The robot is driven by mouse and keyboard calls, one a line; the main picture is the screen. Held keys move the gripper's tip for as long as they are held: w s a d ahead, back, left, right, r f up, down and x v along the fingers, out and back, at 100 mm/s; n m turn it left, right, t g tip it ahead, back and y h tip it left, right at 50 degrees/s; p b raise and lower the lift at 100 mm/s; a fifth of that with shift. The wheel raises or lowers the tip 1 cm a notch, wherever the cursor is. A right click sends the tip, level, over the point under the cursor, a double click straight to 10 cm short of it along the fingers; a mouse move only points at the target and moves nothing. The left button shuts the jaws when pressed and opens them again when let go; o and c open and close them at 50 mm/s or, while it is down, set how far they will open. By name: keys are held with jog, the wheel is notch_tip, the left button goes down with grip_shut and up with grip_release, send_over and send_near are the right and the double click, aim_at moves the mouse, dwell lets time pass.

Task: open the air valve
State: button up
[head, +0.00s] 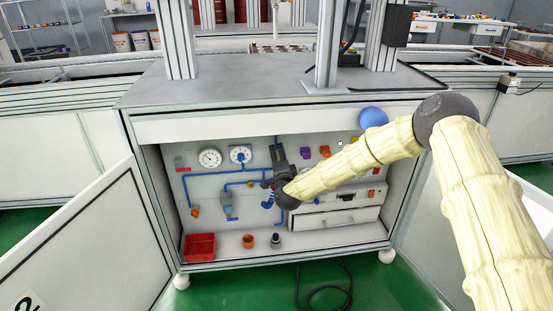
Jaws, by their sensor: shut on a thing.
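The open cabinet's back panel carries blue air pipes (197,171), two round white gauges (210,158) and a grey-blue filter unit (227,200). My gripper (271,183) reaches into the cabinet from the right and is at the pipework, right of the gauges and the filter unit. It is shut on a small part there, which I take to be the air valve's handle. A small reddish piece shows beside the fingertips. The gripper hides most of the valve, so the handle's angle cannot be told.
A red bin (199,247), an orange pot (248,241) and a dark bottle (275,240) stand on the cabinet floor. A drawer unit (335,218) is at right. The left door (90,245) stands open. A black cable (325,290) lies on the green floor.

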jog(key=shift+d+f+m, duration=0.1)
jog(key=shift+d+m, duration=0.1)
jog(key=shift+m, duration=0.8)
jog(key=o, duration=1)
jog(key=s, duration=0.4)
jog(key=s+d, duration=0.1)
jog(key=s, duration=0.7)
jog(key=shift+d, duration=0.25)
jog(key=shift+w, duration=0.1)
